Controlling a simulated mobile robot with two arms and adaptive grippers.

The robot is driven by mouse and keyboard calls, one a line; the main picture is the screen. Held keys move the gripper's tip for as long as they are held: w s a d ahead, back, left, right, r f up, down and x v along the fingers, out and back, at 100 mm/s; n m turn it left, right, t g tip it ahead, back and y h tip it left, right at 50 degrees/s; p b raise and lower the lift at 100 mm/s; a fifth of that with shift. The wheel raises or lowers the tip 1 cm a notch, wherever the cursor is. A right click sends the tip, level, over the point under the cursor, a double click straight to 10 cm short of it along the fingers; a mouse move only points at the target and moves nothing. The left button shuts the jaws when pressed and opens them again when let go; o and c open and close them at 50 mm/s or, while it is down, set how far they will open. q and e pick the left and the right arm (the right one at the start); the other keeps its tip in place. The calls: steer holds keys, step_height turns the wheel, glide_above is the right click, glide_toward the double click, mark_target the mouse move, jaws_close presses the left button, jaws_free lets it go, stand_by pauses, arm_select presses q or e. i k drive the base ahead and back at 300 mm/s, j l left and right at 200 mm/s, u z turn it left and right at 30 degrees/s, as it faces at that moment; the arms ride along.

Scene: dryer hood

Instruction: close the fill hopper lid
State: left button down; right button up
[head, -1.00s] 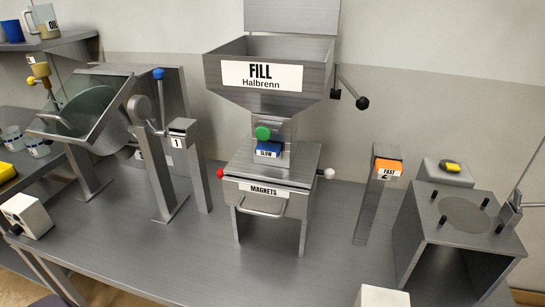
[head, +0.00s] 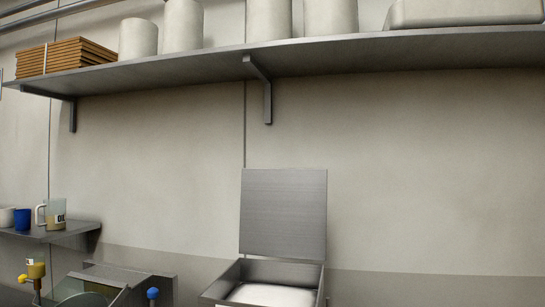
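The fill hopper (head: 232,279) shows at the bottom of the head view, cut off by the lower edge. Its grey square lid (head: 284,213) stands open and upright at the hopper's back edge. A pale surface (head: 270,295) shows inside the hopper's mouth. The hopper's label and lower parts are out of view. Neither of my grippers is in view.
A long wall shelf (head: 300,59) runs above the lid, carrying several pale canisters (head: 183,24) and a bundle of brown boards (head: 66,55). A small shelf (head: 70,230) with cups is at the left. The wall between is clear.

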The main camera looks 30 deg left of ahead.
mark_target(284, 211)
steer(key=i+j+z, duration=0.1)
steer(key=j+z, duration=0.15)
steer(key=j, duration=0.5)
steer(key=j+z, duration=0.25)
steer(key=j, duration=0.55)
